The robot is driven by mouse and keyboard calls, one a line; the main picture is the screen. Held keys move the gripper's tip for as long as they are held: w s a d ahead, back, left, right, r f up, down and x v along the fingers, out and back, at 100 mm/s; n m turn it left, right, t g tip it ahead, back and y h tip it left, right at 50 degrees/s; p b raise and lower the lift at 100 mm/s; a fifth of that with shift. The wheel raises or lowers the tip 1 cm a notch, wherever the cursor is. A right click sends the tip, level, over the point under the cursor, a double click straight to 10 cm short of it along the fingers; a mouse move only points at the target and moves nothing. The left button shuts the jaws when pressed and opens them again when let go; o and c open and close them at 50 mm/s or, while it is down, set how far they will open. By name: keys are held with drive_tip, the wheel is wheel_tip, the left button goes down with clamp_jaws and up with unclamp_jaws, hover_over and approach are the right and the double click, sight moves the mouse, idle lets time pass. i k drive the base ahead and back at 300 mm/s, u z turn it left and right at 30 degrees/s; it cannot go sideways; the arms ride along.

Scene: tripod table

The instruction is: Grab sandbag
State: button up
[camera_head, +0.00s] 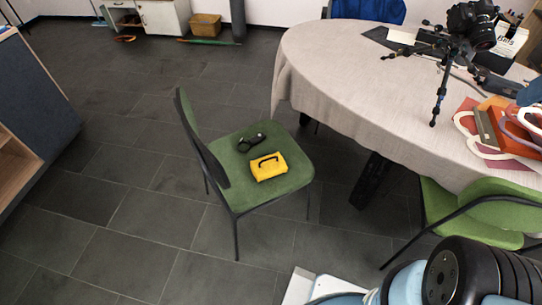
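A yellow bag with a black handle, which looks like the sandbag (269,167), lies on the green seat of a chair (235,189). It is near the seat's right front part, with its handle on top. A small black object (251,143) lies on the same seat just behind it, apart from it. Part of my arm shows at the bottom right, well to the right of and nearer than the chair. My gripper is not in the picture, so its opening is hidden.
A table with a pale cloth (330,75) stands right of the chair, carrying a camera on a small tripod (445,80) and colourful bags (500,130). Another green chair (480,208) stands at the right. A wooden cabinet (30,115) is at the left. Tiled floor (130,190) is clear between.

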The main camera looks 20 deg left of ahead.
sight(270, 166)
drive_tip(key=z, duration=0.15)
drive_tip(key=i, duration=0.1)
drive_tip(key=u, duration=2.65)
drive_tip(key=k, duration=0.8)
drive_tip(key=z, duration=0.75)
drive_tip(key=i, duration=1)
drive_tip(key=z, duration=0.05)
